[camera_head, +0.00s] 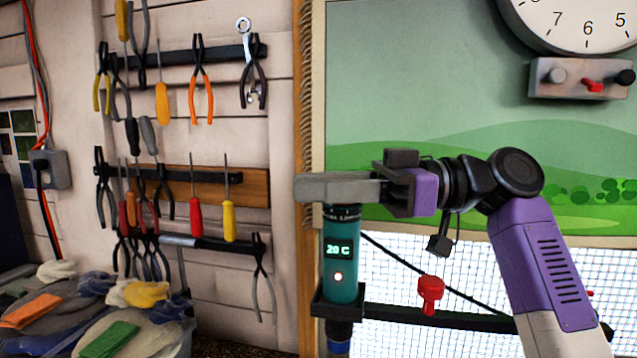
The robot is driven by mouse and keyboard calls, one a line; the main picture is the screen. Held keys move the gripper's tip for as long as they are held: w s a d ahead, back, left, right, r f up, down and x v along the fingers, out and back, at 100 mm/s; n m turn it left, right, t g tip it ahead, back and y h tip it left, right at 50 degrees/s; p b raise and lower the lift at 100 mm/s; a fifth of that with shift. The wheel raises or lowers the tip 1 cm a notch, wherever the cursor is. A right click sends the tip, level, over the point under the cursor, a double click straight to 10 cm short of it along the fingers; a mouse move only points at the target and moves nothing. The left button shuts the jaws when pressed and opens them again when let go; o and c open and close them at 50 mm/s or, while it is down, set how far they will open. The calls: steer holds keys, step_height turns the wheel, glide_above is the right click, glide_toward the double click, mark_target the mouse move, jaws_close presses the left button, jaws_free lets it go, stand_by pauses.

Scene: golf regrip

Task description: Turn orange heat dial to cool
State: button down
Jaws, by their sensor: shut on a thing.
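A teal heat tool (341,262) stands upright in a black holder, its display (339,249) reading 20 C above a small lit light. A black ring (341,212) with white lettering circles its upper end. My gripper (318,187) comes in level from the right, its grey fingers directly above this ring at the tool's top. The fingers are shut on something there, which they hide. No orange dial shows; the top of the tool is covered by the fingers.
A black rail (455,318) with a red knob (430,290) runs right of the tool, before a white mesh. Pliers and screwdrivers hang on the left wall. Gloves (95,310) lie at lower left. A clock (580,22) and a small switch box (580,78) are at upper right.

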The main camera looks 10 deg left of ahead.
steer(key=shift+s+n+g+h, duration=0.15)
steer(key=shift+n+g+h, duration=0.15)
steer(key=shift+n+g, duration=0.45)
steer(key=c, duration=1.1)
jaws_free()
steer(key=shift+b+v, duration=0.9)
steer(key=shift+v, duration=3)
steer(key=shift+f+m, duration=0.1)
steer(key=shift+m, duration=0.25)
